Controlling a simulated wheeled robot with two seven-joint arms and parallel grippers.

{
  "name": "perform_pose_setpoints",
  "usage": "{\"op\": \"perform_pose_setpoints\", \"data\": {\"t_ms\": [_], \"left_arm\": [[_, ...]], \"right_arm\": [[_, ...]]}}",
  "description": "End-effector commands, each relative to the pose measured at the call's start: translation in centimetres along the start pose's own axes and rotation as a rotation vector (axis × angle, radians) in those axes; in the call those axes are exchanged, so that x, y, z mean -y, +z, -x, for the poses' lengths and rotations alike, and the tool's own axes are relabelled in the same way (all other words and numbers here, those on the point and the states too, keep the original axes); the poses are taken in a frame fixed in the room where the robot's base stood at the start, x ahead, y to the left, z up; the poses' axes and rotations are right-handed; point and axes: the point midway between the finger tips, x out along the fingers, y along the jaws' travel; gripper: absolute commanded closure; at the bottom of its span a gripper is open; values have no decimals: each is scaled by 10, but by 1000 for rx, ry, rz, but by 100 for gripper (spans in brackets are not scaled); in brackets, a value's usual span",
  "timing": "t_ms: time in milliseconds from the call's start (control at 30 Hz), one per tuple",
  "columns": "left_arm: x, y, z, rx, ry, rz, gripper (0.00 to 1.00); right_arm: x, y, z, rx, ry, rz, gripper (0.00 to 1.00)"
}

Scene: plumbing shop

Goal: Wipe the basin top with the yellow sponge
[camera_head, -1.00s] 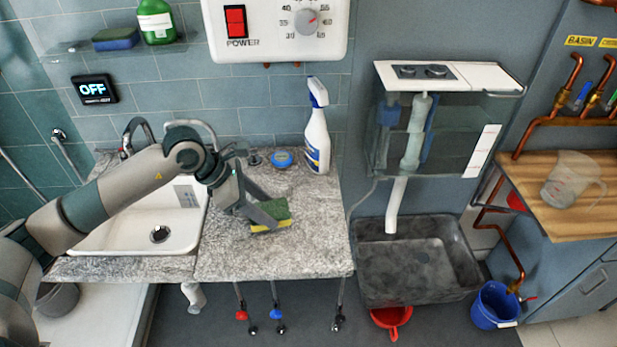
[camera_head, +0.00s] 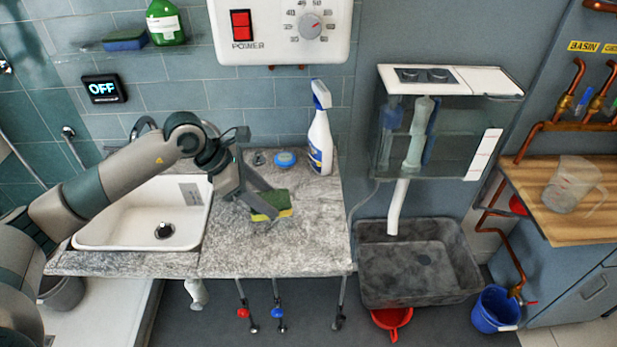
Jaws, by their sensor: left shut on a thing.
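The yellow sponge (camera_head: 271,207) has a green top side and a yellow lower side. It lies at the grey speckled basin top (camera_head: 285,248), right of the white sink bowl (camera_head: 105,228). My left gripper (camera_head: 262,205) reaches in from the left and is shut on the sponge. The sponge is low at the counter surface; whether it presses on it I cannot tell. Its left end is partly hidden by the fingers. My right gripper is not in view.
A white spray bottle (camera_head: 320,138) and a blue round tin (camera_head: 286,159) stand at the back of the counter. A tap (camera_head: 143,128) is behind the sink. A dark grey tub (camera_head: 420,265) is to the right. The counter front is clear.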

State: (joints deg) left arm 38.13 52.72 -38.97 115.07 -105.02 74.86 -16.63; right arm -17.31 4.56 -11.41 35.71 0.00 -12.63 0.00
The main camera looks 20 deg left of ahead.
Motion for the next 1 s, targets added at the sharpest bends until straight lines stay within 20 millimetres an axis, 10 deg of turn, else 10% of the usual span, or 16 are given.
{"op": "perform_pose_setpoints", "data": {"t_ms": [1000], "left_arm": [[63, 17, 50, 0, 0, -1, 70]], "right_arm": [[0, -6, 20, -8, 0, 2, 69]]}}
